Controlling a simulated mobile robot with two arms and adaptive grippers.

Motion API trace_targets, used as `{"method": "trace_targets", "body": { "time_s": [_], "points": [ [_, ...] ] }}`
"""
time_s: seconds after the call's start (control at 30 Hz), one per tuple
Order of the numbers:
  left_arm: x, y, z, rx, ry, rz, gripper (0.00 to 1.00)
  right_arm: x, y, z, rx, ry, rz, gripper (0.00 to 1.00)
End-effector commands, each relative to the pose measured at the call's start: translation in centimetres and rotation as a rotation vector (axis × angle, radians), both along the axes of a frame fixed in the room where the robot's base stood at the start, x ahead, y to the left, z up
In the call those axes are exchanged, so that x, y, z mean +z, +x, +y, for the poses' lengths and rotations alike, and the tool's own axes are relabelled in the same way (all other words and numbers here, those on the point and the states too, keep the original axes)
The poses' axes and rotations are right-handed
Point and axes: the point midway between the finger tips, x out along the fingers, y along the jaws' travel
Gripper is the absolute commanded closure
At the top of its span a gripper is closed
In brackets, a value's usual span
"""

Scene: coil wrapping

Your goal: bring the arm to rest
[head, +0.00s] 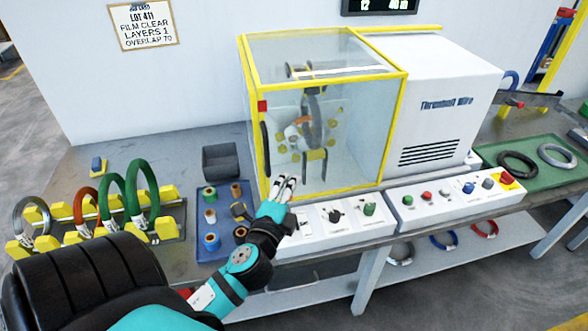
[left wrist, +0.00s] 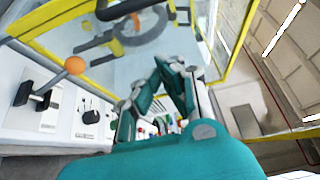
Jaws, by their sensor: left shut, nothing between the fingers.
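My left arm comes in from the left in the head view. Its left gripper (head: 285,184) is in front of the wrapping machine's clear guard (head: 330,170), just above the front control panel (head: 335,217). In the left wrist view the gripper's fingers (left wrist: 175,66) are together with nothing between them. Whether the fingertips touch the guard I cannot tell. My right gripper does not show in either view.
A blue tray of spools (head: 225,240) and a dark bin (head: 221,160) lie left of the machine. Coils stand on a yellow rack (head: 165,200) at far left. A green tray (head: 490,158) with coils is at right. An orange-knobbed lever (left wrist: 75,66) stands near the gripper.

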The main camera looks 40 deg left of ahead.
Motion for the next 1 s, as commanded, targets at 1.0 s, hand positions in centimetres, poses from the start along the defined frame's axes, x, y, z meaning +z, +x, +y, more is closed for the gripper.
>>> {"method": "trace_targets", "body": {
  "time_s": [1.0],
  "points": [
    [-13.1, -10.7, -6.8, 0.355, -0.976, 0.352, 1.00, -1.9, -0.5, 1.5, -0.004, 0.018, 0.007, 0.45]
  ]
}}
